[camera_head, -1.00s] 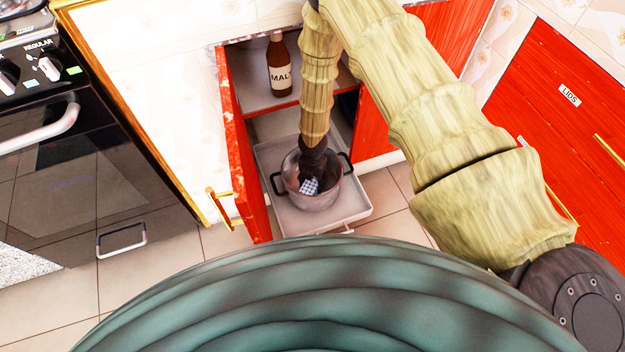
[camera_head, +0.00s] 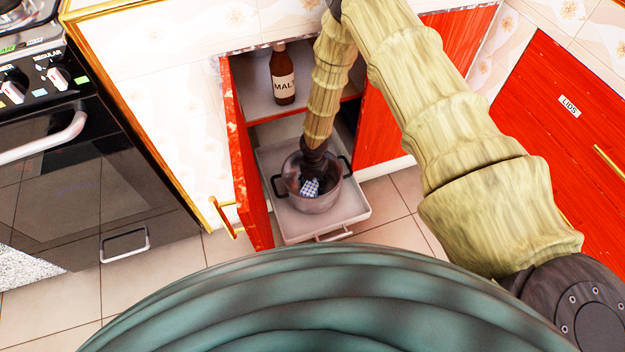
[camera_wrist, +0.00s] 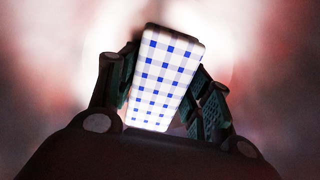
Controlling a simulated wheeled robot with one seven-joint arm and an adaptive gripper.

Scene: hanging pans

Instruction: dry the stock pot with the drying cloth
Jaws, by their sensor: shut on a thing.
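The stock pot (camera_head: 316,204), metal with two dark side handles, stands on a pulled-out white tray (camera_head: 352,212) low in the open red cabinet. My gripper (camera_head: 312,178) reaches down into the pot. It is shut on the drying cloth (camera_head: 309,188), a white piece with blue checks. In the wrist view the cloth (camera_wrist: 165,80) sits tilted between the two fingers, with blurred pinkish-grey pot wall behind it. Whether the cloth touches the pot wall cannot be told. The fingertips are partly hidden by the pot and the wrist in the head view.
A brown bottle labelled MALT (camera_head: 283,75) stands on the cabinet shelf above. The open red door (camera_head: 246,160) with a gold handle is close on the left. A dark oven (camera_head: 80,170) is farther left. A red LIDS cabinet (camera_head: 560,130) is at the right.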

